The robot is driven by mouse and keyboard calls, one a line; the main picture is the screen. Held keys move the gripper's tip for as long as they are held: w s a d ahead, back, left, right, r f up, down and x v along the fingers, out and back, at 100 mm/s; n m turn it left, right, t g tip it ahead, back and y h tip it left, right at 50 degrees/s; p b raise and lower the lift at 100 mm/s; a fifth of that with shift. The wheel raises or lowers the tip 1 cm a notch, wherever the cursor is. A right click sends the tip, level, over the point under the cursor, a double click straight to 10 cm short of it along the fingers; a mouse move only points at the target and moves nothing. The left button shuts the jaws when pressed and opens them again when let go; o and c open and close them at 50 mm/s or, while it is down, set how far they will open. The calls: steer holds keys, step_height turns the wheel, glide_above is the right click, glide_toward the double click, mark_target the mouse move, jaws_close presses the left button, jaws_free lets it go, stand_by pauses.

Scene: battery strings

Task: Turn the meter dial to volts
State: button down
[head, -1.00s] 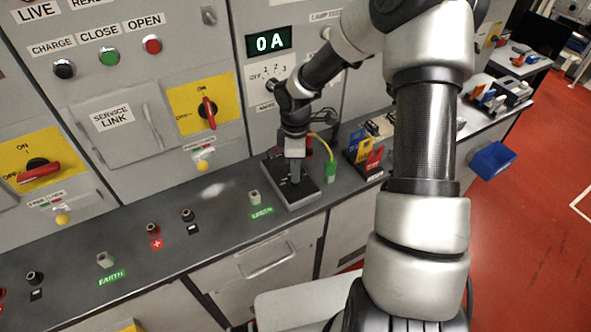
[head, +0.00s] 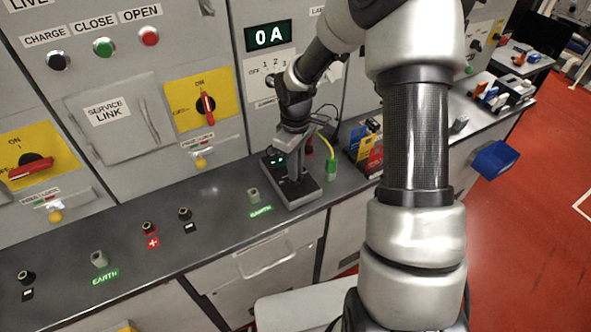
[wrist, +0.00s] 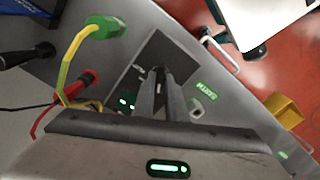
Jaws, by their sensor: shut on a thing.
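The meter (head: 309,190) is a dark grey box on the bench at the middle of the head view. My gripper (head: 294,180) reaches down onto its top face from above. In the wrist view the meter (wrist: 140,62) shows as a dark panel under my gripper (wrist: 164,72). The two fingers are close together, shut on the dial, which they and the hand mostly hide. The dial's pointer and its markings cannot be read.
A green plug (head: 331,170) on a yellow lead stands just right of the meter. A grey post (head: 253,195) with a green EARTH label is to its left. The panel display (head: 269,38) reads 0 A. The bench farther left has several terminals and free room.

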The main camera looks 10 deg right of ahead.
steer(key=shift+m+b, duration=0.3)
steer(key=shift+m, duration=0.5)
steer(key=c, duration=1.8)
jaws_free()
step_height(320, 180, up, 18)
steer(key=shift+f, duration=0.25)
